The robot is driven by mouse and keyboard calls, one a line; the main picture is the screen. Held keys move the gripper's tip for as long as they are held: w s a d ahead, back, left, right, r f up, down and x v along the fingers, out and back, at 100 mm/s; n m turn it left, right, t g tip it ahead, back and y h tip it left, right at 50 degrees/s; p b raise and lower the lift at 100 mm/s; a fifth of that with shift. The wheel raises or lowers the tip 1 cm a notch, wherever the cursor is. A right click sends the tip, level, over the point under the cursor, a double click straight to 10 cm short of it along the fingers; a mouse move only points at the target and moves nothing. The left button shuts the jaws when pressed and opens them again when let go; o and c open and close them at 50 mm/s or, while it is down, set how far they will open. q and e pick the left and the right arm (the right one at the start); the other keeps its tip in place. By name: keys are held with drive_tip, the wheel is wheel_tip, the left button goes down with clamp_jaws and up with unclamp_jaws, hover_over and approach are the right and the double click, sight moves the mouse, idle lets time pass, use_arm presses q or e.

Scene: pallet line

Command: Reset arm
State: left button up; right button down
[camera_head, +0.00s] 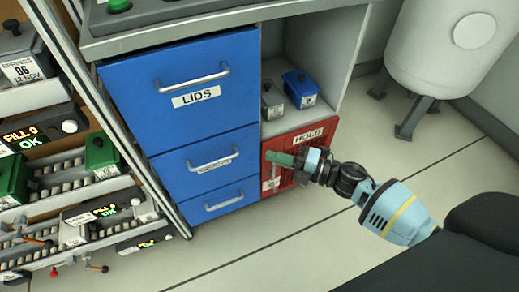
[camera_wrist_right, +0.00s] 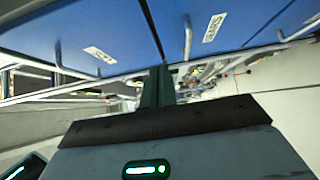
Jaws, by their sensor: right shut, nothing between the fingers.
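My right gripper (camera_head: 280,158) is at the end of my arm that comes in from the right in the head view. Its green fingers are together and hold nothing. It overlaps the red HOLD door (camera_head: 316,134) in the picture; I cannot tell whether it touches the door. In the right wrist view the closed fingers (camera_wrist_right: 160,86) point toward the blue drawer fronts (camera_wrist_right: 240,22). My left gripper is in neither view.
A blue drawer unit (camera_head: 185,95) with bar handles stands left of the red door. A blue bin (camera_head: 301,88) and a grey bin (camera_head: 272,100) sit in the open shelf above it. Roller racks with green bins (camera_head: 101,152) are at left. A white tank (camera_head: 440,50) stands at upper right. Floor below is clear.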

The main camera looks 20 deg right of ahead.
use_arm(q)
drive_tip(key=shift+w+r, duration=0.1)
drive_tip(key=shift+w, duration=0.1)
use_arm(e)
drive_tip(key=shift+v, duration=0.9)
